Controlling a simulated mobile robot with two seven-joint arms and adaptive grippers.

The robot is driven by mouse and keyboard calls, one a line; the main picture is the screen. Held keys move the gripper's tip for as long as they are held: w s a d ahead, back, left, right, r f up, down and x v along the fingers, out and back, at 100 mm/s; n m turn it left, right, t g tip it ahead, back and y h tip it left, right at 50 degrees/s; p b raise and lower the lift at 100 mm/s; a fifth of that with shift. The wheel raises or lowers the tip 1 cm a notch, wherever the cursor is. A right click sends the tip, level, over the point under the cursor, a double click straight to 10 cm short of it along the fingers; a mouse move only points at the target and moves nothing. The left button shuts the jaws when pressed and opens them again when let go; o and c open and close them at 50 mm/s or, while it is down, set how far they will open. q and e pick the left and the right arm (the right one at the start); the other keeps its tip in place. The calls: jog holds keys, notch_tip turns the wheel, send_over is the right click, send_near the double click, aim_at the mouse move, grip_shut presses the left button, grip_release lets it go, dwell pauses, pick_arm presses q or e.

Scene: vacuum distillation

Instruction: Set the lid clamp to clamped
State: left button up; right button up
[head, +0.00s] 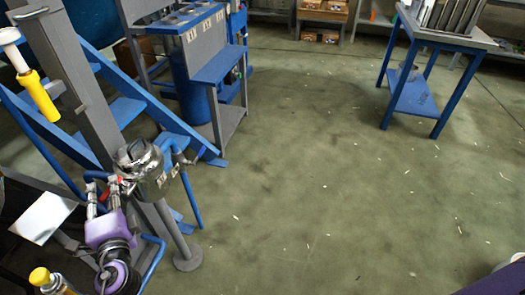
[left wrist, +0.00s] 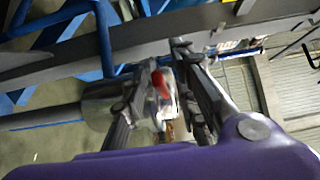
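A shiny metal vessel with a lid (head: 146,172) stands on a grey post at the left in the head view. Small red-tipped parts show just left of it. My left gripper (head: 103,190), on a purple wrist, is just left of the vessel with its two fingers apart. In the left wrist view, a blurred red-tipped part (left wrist: 160,84), perhaps the clamp handle, shows between the fingers of the left gripper (left wrist: 165,75). I cannot tell whether the fingers touch it, nor the clamp's position. My right gripper is out of view.
A yellow-handled part (head: 38,95) is at the upper left. A blue side table (head: 410,95) stands at the upper right. The green floor (head: 320,170) between is open.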

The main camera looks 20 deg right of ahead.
pick_arm(q)
grip_shut()
dwell(0.3)
dwell(0.3)
